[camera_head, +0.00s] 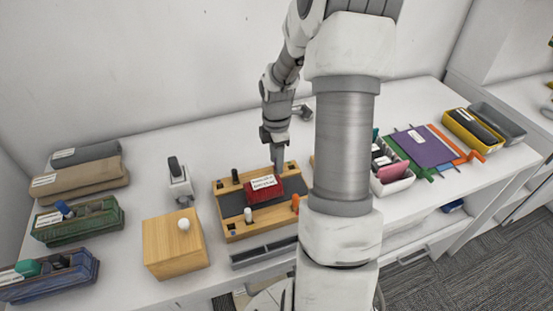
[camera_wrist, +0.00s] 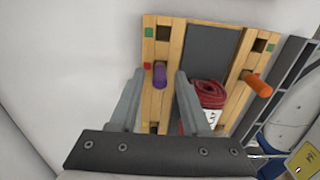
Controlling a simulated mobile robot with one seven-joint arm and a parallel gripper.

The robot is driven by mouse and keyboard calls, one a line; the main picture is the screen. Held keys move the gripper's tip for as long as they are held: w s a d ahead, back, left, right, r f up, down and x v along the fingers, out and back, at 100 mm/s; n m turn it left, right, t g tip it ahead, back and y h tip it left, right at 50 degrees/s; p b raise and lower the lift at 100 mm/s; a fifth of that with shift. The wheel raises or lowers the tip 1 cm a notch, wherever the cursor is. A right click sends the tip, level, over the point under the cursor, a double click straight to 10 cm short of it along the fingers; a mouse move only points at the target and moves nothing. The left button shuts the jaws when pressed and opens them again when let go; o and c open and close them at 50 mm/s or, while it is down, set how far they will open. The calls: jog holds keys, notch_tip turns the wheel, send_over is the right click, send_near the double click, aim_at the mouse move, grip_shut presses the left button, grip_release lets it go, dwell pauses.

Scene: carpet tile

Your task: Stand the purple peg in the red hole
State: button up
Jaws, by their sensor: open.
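The purple peg (camera_wrist: 159,75) shows in the wrist view, apparently upright at the hole beside the red mark (camera_wrist: 147,66) on the wooden board (camera_wrist: 151,98). Its foot is too small to make out. My gripper (camera_wrist: 159,79) is open, with one finger on each side of the peg and a gap on both sides. In the head view my gripper (camera_head: 279,168) is low over the back edge of the board (camera_head: 220,190), and the purple peg cannot be made out there.
On the board are a red labelled bundle (camera_head: 264,189), an orange peg (camera_head: 295,203), a black peg (camera_head: 235,176) and a white peg (camera_head: 248,214). A wooden box (camera_head: 175,250) stands left. Trays (camera_head: 78,221) lie far left. A purple folder (camera_head: 422,146) lies right.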

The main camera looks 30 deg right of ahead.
notch_tip(320, 180, up, 12)
jog(key=shift+r+p, duration=0.15)
jog(key=shift+p, duration=0.25)
dwell(0.6)
